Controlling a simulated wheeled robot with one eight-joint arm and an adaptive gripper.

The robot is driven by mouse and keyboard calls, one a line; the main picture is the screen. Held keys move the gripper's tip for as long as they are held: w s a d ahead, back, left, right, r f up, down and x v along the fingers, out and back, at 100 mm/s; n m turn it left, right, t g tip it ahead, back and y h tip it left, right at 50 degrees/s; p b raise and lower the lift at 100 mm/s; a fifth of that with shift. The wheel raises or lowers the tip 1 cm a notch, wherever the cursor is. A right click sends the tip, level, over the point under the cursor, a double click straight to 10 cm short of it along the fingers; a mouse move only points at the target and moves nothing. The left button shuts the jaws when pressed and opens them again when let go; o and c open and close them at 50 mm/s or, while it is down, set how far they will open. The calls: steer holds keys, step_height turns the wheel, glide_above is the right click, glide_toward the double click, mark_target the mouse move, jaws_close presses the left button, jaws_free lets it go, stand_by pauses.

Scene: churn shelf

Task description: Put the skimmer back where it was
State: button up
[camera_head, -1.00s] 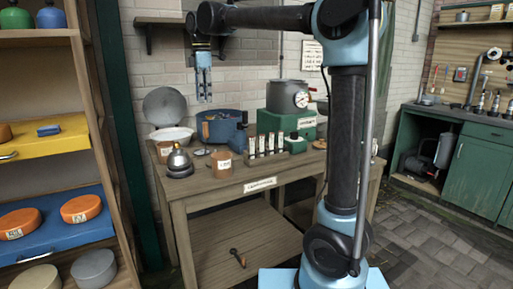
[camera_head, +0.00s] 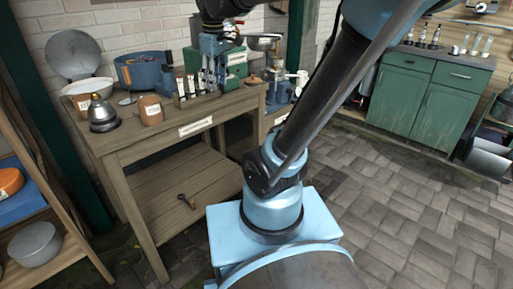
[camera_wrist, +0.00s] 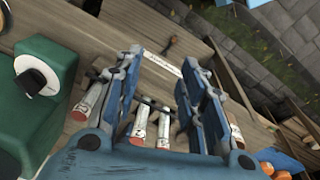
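My gripper (camera_head: 211,82) is in front of the green machine and over the row of labelled vials (camera_head: 187,87) on the wooden bench. In the wrist view its blue fingers (camera_wrist: 163,85) are spread apart, with the vials (camera_wrist: 140,128) showing between and below them. I cannot see whether they touch the vials. I cannot pick out the skimmer for certain. A small tool with a brown handle (camera_head: 187,201) lies on the bench's lower shelf. It also shows in the wrist view (camera_wrist: 172,43). I cannot tell whether it is the skimmer.
The bench (camera_head: 225,105) also holds a blue pot (camera_head: 143,70), a metal kettle (camera_head: 102,114), a brown labelled jar (camera_head: 150,110) and the green machine (camera_wrist: 45,95). A shelf rack stands at the left, green cabinets (camera_head: 420,95) at the right. The paved floor (camera_head: 390,200) is open.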

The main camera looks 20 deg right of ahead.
steer(key=s+d+f+m, duration=0.5)
steer(key=s+f, duration=0.2)
steer(key=f, duration=0.3)
steer(key=s+d+f+m, duration=0.4)
steer(key=s+d+f, duration=0.2)
steer(key=f, duration=0.4)
steer(key=shift+s+f+m+t, duration=0.2)
steer(key=shift+s+m+t, duration=0.2)
steer(key=shift+s, duration=0.35)
steer(key=shift+w+f, duration=0.2)
steer(key=shift+w, duration=0.35)
